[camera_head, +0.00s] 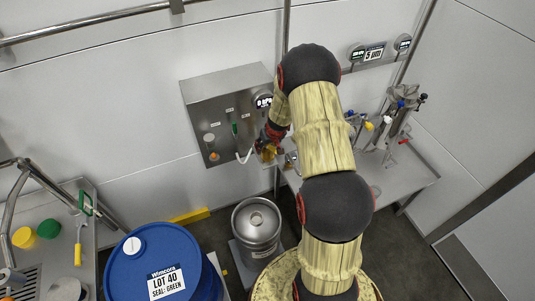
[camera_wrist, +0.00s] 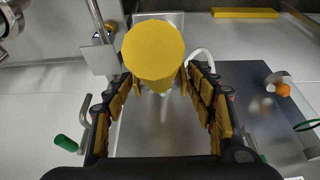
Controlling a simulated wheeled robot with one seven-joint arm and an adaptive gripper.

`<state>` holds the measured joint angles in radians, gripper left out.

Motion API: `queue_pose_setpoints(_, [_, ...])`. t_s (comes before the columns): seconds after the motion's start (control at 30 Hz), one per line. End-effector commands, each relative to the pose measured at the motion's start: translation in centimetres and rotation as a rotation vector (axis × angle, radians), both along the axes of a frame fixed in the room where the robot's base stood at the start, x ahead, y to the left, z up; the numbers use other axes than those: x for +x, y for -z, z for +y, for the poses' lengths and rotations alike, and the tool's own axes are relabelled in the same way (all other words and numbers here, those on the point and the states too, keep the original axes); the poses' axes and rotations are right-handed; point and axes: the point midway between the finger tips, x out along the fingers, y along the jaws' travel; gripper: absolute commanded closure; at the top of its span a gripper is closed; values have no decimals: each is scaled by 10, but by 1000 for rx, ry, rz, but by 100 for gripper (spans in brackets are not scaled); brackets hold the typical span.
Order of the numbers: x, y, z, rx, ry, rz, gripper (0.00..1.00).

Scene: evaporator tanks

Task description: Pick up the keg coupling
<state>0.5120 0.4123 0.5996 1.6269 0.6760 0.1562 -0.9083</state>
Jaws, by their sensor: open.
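A yellow round-ended cylinder (camera_wrist: 153,50) stands between the fingertips of my gripper (camera_wrist: 158,78) in the wrist view. It appears to be the keg coupling's grip, but its lower body is mostly hidden behind the yellow end. A white hose curves beside it. My gripper is open, with one padded finger on each side of the cylinder; I cannot tell if the pads touch it. In the head view my gripper (camera_head: 267,148) is small and partly hidden by my arm, at the right edge of the steel wall panel.
The steel panel (camera_head: 208,110) carries a gauge, a green lever and an orange knob. A steel keg (camera_head: 257,228) stands on the floor below, beside a blue drum (camera_head: 150,255). A steel table (camera_head: 405,178) with fittings is at right, a sink bench (camera_head: 60,250) at left.

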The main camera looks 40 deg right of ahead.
Motion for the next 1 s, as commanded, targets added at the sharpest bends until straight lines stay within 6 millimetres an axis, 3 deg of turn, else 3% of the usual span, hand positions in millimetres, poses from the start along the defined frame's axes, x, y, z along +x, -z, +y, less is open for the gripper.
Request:
queue_pose_setpoints(0.27, [1,1,0,-1,-1,-1,45])
queue_pose_setpoints(1.0, [1,1,0,0,-1,0,87])
